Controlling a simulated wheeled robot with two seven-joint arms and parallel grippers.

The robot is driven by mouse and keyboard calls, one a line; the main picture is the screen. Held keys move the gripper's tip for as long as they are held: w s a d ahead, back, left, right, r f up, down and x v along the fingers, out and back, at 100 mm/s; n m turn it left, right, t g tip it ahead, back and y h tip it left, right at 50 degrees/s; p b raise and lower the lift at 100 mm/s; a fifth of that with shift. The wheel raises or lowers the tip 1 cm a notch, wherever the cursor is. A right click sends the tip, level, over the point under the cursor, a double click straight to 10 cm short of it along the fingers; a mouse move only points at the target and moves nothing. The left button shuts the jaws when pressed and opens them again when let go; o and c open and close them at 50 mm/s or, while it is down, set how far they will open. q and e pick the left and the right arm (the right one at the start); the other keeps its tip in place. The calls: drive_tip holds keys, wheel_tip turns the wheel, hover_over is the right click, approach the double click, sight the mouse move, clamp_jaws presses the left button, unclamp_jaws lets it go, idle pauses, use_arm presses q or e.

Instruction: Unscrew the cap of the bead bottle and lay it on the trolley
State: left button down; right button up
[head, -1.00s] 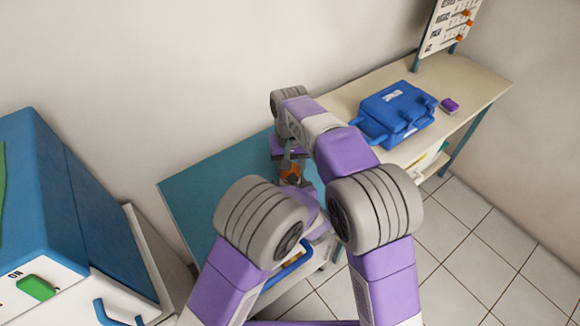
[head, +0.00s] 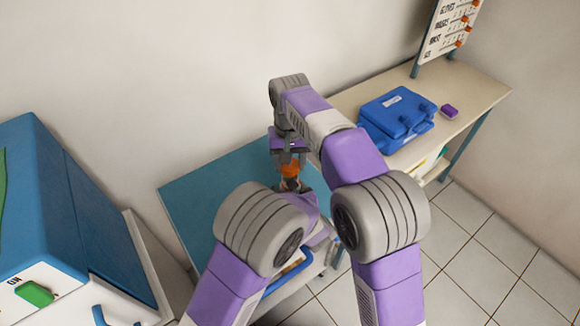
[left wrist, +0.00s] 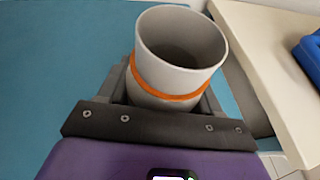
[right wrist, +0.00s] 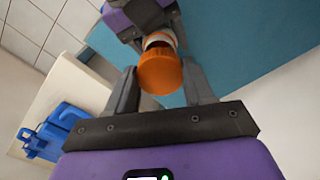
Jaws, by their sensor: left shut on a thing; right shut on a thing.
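The bead bottle (left wrist: 180,60) is a pale grey cylinder with an orange ring. In the left wrist view its mouth is open and I see no beads inside. My left gripper (left wrist: 168,95) is shut around its body. The orange cap (right wrist: 160,73) is between the fingers of my right gripper (right wrist: 158,84), shut on it. In the head view the cap (head: 291,167) shows under my right gripper (head: 290,153), above the left one (head: 296,188). The bottle is mostly hidden there. The trolley (head: 205,190) has a teal top beneath both grippers.
A cream bench (head: 470,82) joins the trolley area at the right, with a blue case (head: 397,115) and a small purple block (head: 449,111) on it. A blue and white cabinet (head: 100,215) stands at the left. The left part of the trolley top is clear.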

use_arm(q)
drive_tip(key=shift+c, duration=0.6)
unclamp_jaws()
